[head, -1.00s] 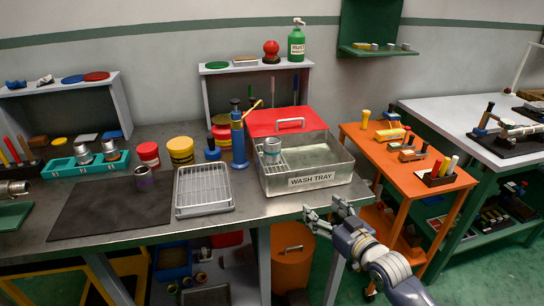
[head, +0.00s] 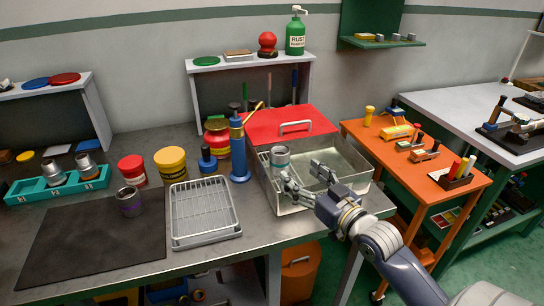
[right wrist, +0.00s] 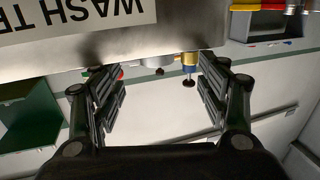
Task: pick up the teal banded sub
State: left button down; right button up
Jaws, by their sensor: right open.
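The teal banded sub (head: 279,158) is a grey metal cylinder with a teal band near its top. My right gripper (head: 304,177) is open and empty at the tray's front, just right of and nearer than the sub. In the right wrist view, its spread fingers (right wrist: 157,82) have nothing between them close by. The tray's front wall with its upside-down label (right wrist: 80,22) is close there, and the sub cannot be made out. My left gripper is not in view.
A blue pump-like tool (head: 239,150) stands left of the tray, and a wire drying rack (head: 205,212) lies front left. A purple banded cylinder (head: 130,201) stands on the dark mat (head: 85,245). The red lid (head: 268,130) is behind the tray. An orange cart (head: 455,200) is right.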

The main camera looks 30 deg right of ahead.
aim_at(286, 158)
jog(key=shift+w+r, duration=0.2)
jog(key=shift+w, duration=0.4)
jog(key=w, duration=0.3)
jog(key=shift+w+p, duration=0.15)
jog(key=shift+p, duration=0.15)
jog(key=shift+w+f, duration=0.1)
jog(key=shift+w, duration=0.65)
jog(key=w+p, duration=0.1)
jog(key=w, duration=0.3)
jog(key=shift+w+d, duration=0.15)
jog(key=shift+w, duration=0.15)
jog(key=shift+c, duration=0.8)
jog(key=c, duration=1.2)
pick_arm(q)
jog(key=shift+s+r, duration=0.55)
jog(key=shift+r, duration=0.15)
pick_arm(e)
jog(key=shift+c, duration=0.6)
jog(key=shift+r, duration=0.2)
